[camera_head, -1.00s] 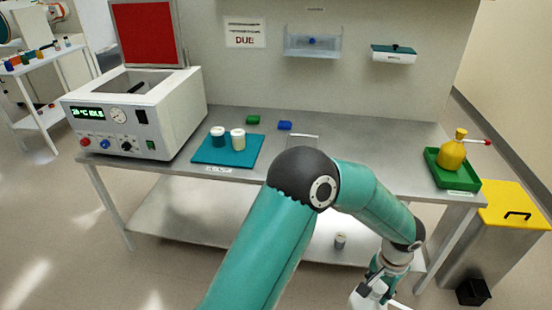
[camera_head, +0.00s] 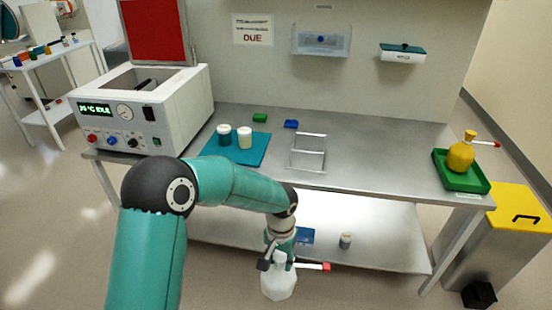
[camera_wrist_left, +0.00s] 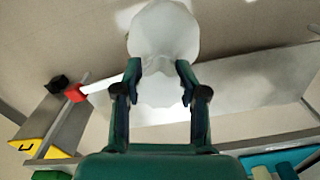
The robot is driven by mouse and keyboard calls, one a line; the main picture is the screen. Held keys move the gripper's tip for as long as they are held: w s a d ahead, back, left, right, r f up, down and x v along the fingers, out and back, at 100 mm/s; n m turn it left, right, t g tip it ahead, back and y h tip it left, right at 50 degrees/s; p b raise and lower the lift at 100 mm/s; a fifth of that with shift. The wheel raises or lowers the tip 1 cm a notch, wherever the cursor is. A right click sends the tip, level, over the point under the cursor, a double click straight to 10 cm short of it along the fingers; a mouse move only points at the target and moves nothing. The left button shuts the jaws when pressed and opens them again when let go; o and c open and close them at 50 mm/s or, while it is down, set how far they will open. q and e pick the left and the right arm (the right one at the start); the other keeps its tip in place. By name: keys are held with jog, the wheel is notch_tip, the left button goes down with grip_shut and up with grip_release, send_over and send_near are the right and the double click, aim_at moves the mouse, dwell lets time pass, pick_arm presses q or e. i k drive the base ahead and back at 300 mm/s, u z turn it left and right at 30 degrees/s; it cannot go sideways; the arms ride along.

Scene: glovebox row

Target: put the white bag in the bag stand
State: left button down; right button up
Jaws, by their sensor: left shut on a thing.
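The white bag (camera_head: 279,283) hangs from my left gripper (camera_head: 277,262) in the head view, in front of the bench and below its top. A white stick with a red end points right from its neck. In the left wrist view my left gripper (camera_wrist_left: 160,78) is shut on the neck of the white bag (camera_wrist_left: 165,32), with the body beyond the fingertips. A thin wire frame that looks like the bag stand (camera_head: 308,152) stands on the bench top, right of the teal mat, with nothing in it. My right gripper is not in view.
The teal mat (camera_head: 254,158) holds two jars. A white oven-like machine (camera_head: 165,110) stands at left. A yellow bag (camera_head: 461,157) sits in a green tray (camera_head: 470,184) at right. Bench top (camera_head: 385,160) between stand and tray is clear. A yellow-lidded bin (camera_head: 510,208) stands right.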

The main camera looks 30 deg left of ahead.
aim_at(308, 158)
jog(key=u, duration=0.15)
jog(key=i, duration=1)
jog(key=z, duration=0.05)
